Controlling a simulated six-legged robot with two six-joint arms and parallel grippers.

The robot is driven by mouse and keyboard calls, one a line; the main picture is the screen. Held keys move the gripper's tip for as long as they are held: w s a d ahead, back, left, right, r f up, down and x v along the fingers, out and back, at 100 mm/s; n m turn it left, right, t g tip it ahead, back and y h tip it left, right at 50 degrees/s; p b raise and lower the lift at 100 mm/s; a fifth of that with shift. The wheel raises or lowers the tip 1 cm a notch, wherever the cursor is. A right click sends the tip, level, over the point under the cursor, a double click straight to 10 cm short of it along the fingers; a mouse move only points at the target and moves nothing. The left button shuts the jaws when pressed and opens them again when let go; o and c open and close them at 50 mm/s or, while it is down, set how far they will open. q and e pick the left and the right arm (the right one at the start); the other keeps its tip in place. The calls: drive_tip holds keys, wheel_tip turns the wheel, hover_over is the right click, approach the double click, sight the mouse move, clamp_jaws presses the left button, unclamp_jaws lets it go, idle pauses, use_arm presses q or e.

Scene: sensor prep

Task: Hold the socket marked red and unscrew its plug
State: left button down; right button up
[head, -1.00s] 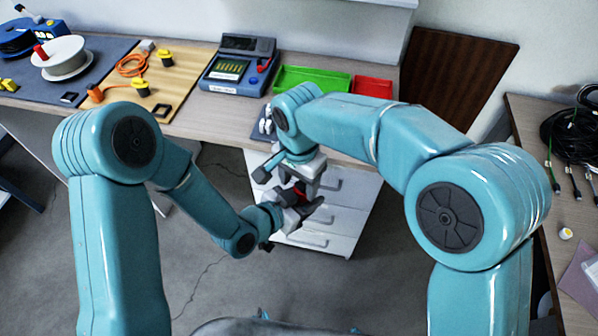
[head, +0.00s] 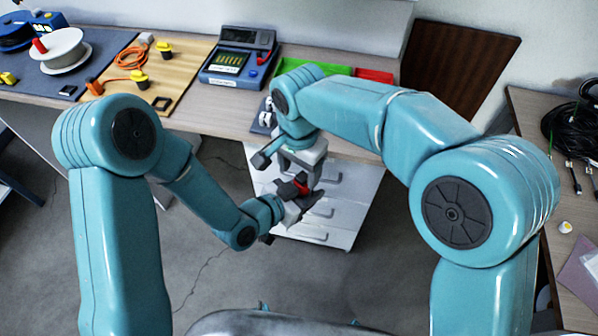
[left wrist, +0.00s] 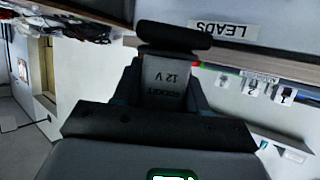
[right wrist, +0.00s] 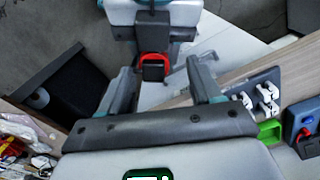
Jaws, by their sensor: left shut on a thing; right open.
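The grey socket, lettered "SOCKET 12 V" (left wrist: 167,85), sits between the fingers of my left gripper in the left wrist view. A dark bar (left wrist: 174,38) crosses its far end; I cannot tell whether it is the plug. The socket's red marking (head: 304,190) shows in the head view, and as a red loop around a dark face (right wrist: 153,59) in the right wrist view. My left gripper (head: 291,203) is shut on the socket above the floor. My right gripper (head: 297,176) is open just above it, pointing down. Its fingers straddle the line to the socket, with nothing gripped.
White drawers (head: 330,205) stand close behind the grippers, under the bench edge. The bench holds a blue tester (head: 238,60), a green bin (head: 310,67), a red bin (head: 374,76) and a wooden board (head: 168,58). A side table (head: 540,200) stands at right. Open floor lies at left.

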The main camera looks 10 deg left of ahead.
wheel_tip(320, 180, up, 3)
drive_tip(key=shift+s+f, duration=0.1)
drive_tip(key=shift+f, duration=0.05)
drive_tip(key=shift+c, duration=0.4)
drive_tip(key=r, duration=0.2)
drive_tip(key=shift+d+r, duration=0.35)
drive_tip(key=shift+r, duration=0.05)
drive_tip(key=shift+s+f, duration=0.15)
drive_tip(key=shift+f, duration=0.15)
wheel_tip(320, 180, down, 7)
drive_tip(key=shift+r, duration=0.1)
drive_tip(key=shift+f, duration=0.25)
drive_tip(key=c, duration=1.1)
drive_tip(key=o, duration=1.2)
drive_tip(key=shift+r, duration=2.35)
